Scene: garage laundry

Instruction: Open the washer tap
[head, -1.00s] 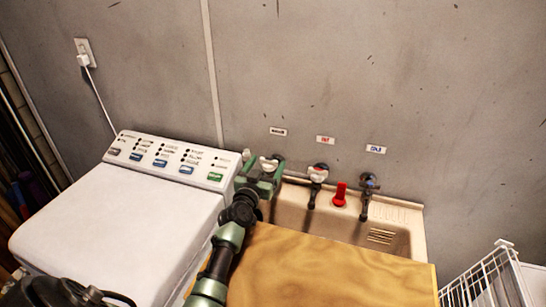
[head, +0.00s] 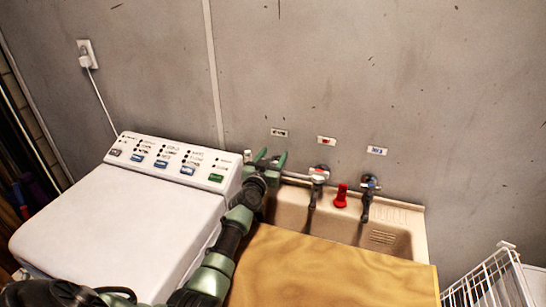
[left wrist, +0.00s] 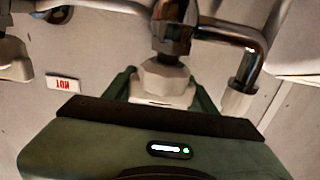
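The washer tap is the leftmost of three wall taps. In the head view my left gripper (head: 271,158) hides most of it, below the left wall label (head: 279,132). In the left wrist view the tap's pale faceted knob (left wrist: 164,82) sits between my two green fingers, which appear to touch it on both sides. A chrome fitting and bent spout (left wrist: 250,62) show beyond the knob. My left gripper looks shut on this knob. My right gripper is not in view.
The hot tap (head: 319,175) and cold tap (head: 369,183) stand to the right above the beige sink (head: 290,212), with a red object (head: 341,196) between them. The white washer (head: 110,235) is left; a wooden board (head: 330,270) lies in front. A white wire rack (head: 490,275) stands at right.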

